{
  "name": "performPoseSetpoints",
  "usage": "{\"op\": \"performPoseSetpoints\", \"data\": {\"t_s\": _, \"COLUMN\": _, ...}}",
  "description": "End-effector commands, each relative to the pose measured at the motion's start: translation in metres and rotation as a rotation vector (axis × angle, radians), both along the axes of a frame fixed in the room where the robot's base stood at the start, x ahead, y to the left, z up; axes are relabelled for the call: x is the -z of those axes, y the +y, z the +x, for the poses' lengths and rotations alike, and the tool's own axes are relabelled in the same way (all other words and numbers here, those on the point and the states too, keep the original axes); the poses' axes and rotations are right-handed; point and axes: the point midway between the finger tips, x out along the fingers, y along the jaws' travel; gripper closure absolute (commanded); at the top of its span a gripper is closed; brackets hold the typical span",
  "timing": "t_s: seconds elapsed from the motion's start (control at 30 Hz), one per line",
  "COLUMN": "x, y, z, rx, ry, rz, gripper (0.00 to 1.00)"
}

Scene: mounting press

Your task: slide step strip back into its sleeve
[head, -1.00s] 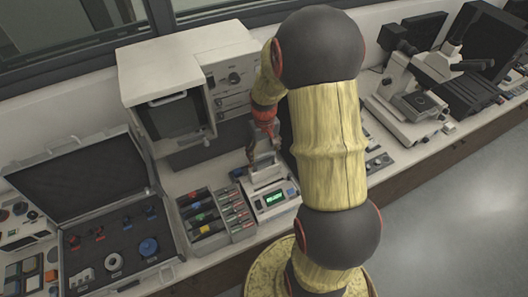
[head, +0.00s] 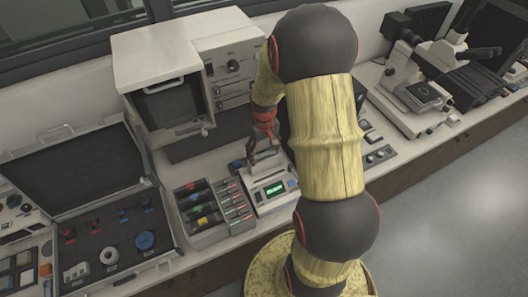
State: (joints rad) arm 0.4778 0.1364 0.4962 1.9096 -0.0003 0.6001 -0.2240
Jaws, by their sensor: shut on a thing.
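My gripper (head: 263,154) hangs fingers-down just above the back part of a white bench instrument (head: 268,189) with a lit green display, in the head view. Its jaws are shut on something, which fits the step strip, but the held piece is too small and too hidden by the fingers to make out. I cannot tell whether it touches the instrument. I cannot pick out the sleeve with certainty. My arm covers part of the bench to the right of the instrument.
A grey organizer (head: 214,213) with coloured items stands left of the instrument. An open case (head: 107,239) lies further left. A beige cabinet (head: 179,75) with a window stands behind. A microscope (head: 424,89) stands at the right.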

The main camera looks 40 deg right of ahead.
Motion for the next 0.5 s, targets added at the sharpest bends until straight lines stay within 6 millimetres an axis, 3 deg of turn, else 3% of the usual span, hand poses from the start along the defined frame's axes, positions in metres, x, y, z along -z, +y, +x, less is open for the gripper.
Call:
{"op": "performPoseSetpoints", "data": {"t_s": 0.13, "x": -0.0009, "y": -0.0002, "z": 0.0004, "rx": 0.000, "ry": -0.001, "rz": 0.000, "gripper": 0.56}}
{"op": "performPoseSetpoints", "data": {"t_s": 0.17, "x": -0.0009, "y": -0.0002, "z": 0.0004, "rx": 0.000, "ry": -0.001, "rz": 0.000, "gripper": 0.31}}
{"op": "performPoseSetpoints", "data": {"t_s": 0.5, "x": -0.0009, "y": -0.0002, "z": 0.0003, "rx": 0.000, "ry": -0.001, "rz": 0.000, "gripper": 0.12}}
